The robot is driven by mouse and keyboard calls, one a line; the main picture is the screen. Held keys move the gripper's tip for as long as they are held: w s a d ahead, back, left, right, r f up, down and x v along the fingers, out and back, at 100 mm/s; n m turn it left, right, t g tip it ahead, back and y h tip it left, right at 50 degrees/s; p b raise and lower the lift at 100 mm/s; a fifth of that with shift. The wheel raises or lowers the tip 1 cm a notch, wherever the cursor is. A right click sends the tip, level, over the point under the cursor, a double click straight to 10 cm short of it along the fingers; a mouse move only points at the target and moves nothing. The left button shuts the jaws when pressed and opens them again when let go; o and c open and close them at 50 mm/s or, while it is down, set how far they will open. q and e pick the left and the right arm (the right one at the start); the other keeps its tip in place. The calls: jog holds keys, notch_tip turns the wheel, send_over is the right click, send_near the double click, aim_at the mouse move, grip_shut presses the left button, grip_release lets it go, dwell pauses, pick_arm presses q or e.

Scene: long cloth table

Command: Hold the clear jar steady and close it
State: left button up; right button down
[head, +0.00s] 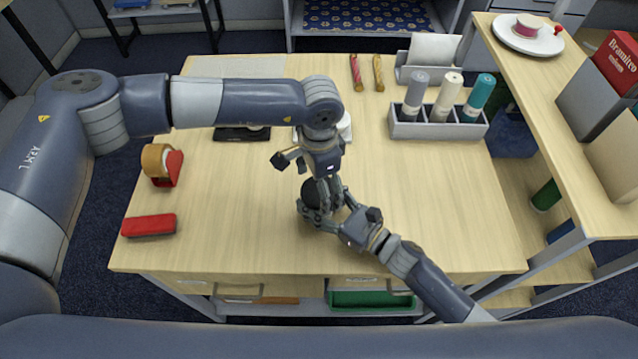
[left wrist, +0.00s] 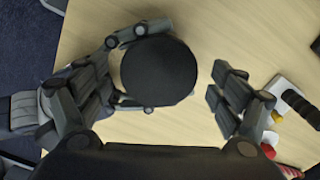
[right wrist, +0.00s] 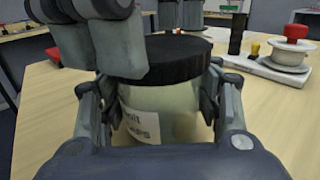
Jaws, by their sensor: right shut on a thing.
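The clear jar (right wrist: 163,110) has a printed label and stands on the table in the right wrist view. A round black lid (right wrist: 165,57) sits on its mouth; whether it is screwed tight cannot be told. The lid also shows from above in the left wrist view (left wrist: 158,72). My right gripper (head: 325,213) is shut on the jar, with a finger on each side below the lid. My left gripper (head: 324,190) is over the lid from above. Its fingers are open, with a clear gap between the lid and the right-hand finger in the left wrist view.
A tape dispenser (head: 163,165) and red case (head: 148,225) lie on the left of the wooden table (head: 230,210). A grey rack (head: 437,131) with rolls stands at the back right. A side shelf (head: 545,95) flanks the right.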

dwell(0.3)
pick_arm(q)
jog(key=shift+r, duration=2.2)
jog(key=shift+c, duration=0.4)
